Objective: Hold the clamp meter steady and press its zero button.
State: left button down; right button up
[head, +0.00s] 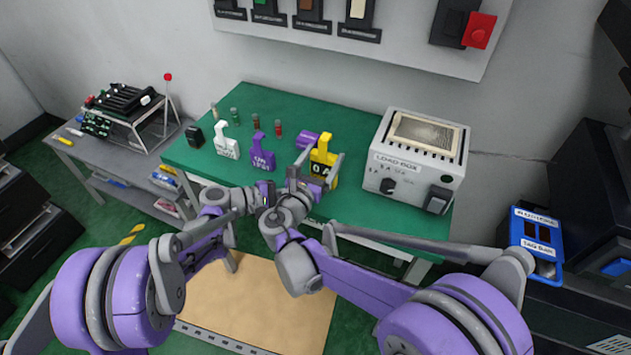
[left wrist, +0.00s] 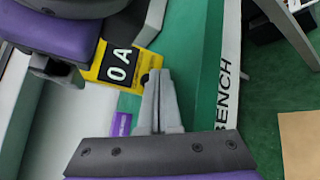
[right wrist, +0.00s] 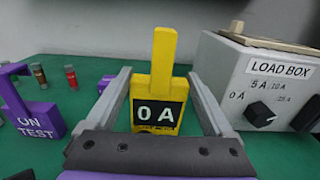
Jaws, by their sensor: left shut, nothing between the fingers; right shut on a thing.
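The yellow clamp meter (head: 326,150) stands upright on the green bench, left of the load box. Its black display reads 0 A, also in the right wrist view (right wrist: 158,112) and left wrist view (left wrist: 116,62). My right gripper (right wrist: 158,90) is shut on the meter, one finger along each side. My left gripper (left wrist: 157,76) is shut and empty. Its tips are close to a small dark knob at the meter's edge, perhaps the zero button; I cannot tell whether they touch.
The load box (head: 418,160) stands right of the meter. A purple clamp-shaped piece (head: 262,156) and a white one (head: 226,145) stand left of it, with small coloured cylinders behind. A grey side table (head: 100,165) is at left. The bench's front left is clear.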

pick_arm(q)
jog(key=s, duration=0.1)
jog(key=s+a, duration=0.1)
jog(key=s, duration=0.1)
jog(key=s+a, duration=0.1)
jog(key=shift+s, duration=0.3)
dwell(0.6)
pick_arm(e)
jog(key=o, duration=1.3)
jog(key=shift+s, duration=0.1)
